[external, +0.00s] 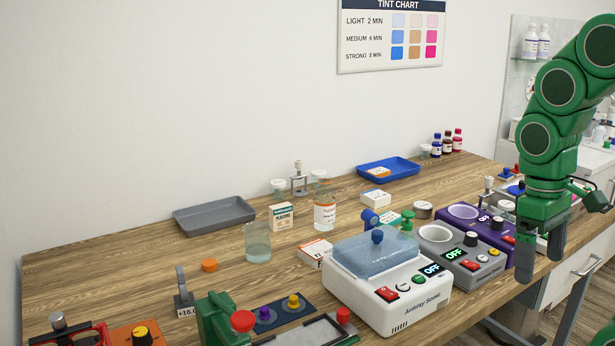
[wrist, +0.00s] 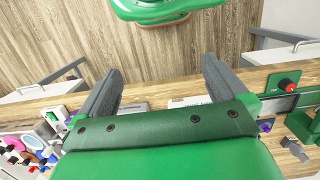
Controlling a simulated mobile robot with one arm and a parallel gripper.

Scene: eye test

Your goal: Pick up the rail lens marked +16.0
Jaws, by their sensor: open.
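The rail lens marked +16.0 (external: 183,297) stands on the wooden bench at the front left in the external view. It has a dark upright holder on a small block, and the label at its foot is partly cut by the green device beside it. My gripper (external: 541,252) is far to the right, at the bench's front right edge, pointing down. Its two dark fingers are apart and nothing is between them. In the wrist view my gripper (wrist: 160,80) is also open and empty. I cannot identify the lens for sure in the wrist view.
A green device (external: 215,322) with a red knob stands close right of the lens. An orange cap (external: 209,265) lies behind it. The white ultrasonic cleaner (external: 400,312), grey unit (external: 470,270) and glass beaker (external: 257,250) stand between lens and gripper. A grey tray (external: 213,217) lies behind.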

